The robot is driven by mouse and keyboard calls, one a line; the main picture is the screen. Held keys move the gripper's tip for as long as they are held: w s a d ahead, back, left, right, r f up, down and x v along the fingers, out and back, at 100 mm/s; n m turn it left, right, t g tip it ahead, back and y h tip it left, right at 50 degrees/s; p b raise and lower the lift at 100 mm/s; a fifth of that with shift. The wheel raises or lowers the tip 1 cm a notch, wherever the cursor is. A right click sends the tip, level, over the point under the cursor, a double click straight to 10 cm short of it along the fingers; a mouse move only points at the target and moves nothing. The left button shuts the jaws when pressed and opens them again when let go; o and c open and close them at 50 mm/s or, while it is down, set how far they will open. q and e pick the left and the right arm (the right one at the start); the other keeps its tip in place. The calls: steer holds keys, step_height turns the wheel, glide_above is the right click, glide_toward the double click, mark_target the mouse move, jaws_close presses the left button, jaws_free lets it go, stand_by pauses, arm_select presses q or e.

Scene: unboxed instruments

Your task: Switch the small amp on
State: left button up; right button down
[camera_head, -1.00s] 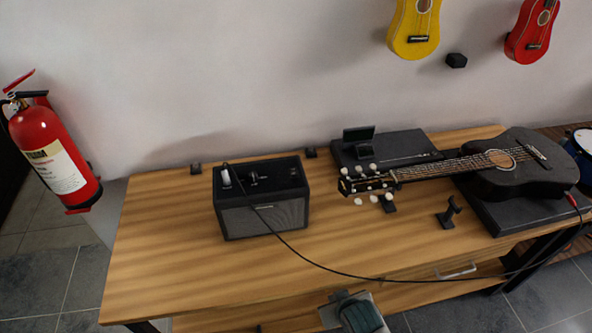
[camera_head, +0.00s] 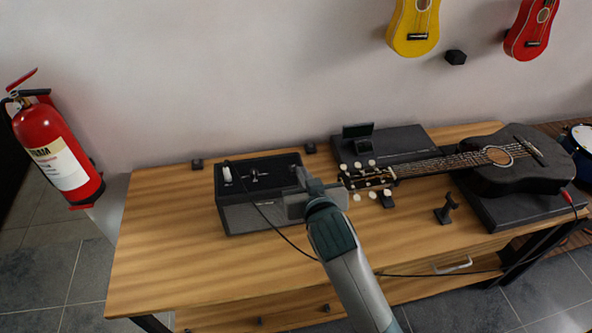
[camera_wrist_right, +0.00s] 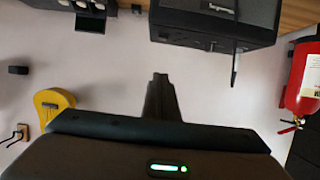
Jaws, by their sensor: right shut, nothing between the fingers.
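The small amp (camera_head: 243,217) is a black box with a grey front grille, standing on the wooden table left of the guitar. Its top panel carries a white plug-like piece and small dark controls; which one is the switch is too small to tell. In the right wrist view the amp (camera_wrist_right: 195,35) is at the top, upside down. My right gripper (camera_head: 301,174) is shut and empty, near the amp's right end, covering part of its front. Its closed fingers also show in the wrist view (camera_wrist_right: 160,78), apart from the amp in that picture. My left gripper is out of view.
A cable runs from the amp across the table. The guitar (camera_head: 520,165) lies at the right on black cases, its headstock close to my right gripper. A small black stand (camera_head: 447,209) is in front of it. The table's front left is clear. A fire extinguisher (camera_head: 58,155) hangs at left.

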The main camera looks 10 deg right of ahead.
stand_by(0.3)
steer(key=p, duration=0.4)
glide_above(296, 180)
step_height(296, 180, down, 3)
steer(key=shift+w+f, duration=0.15)
step_height(296, 180, down, 3)
steer(key=shift+f+p, duration=0.1)
steer(key=shift+p, duration=0.4)
steer(key=shift+f, duration=0.6)
steer(key=shift+f+b, duration=0.25)
steer(key=shift+b, duration=0.2)
steer(key=t+b, duration=0.1)
steer(key=b, duration=0.2)
steer(key=shift+f, duration=0.1)
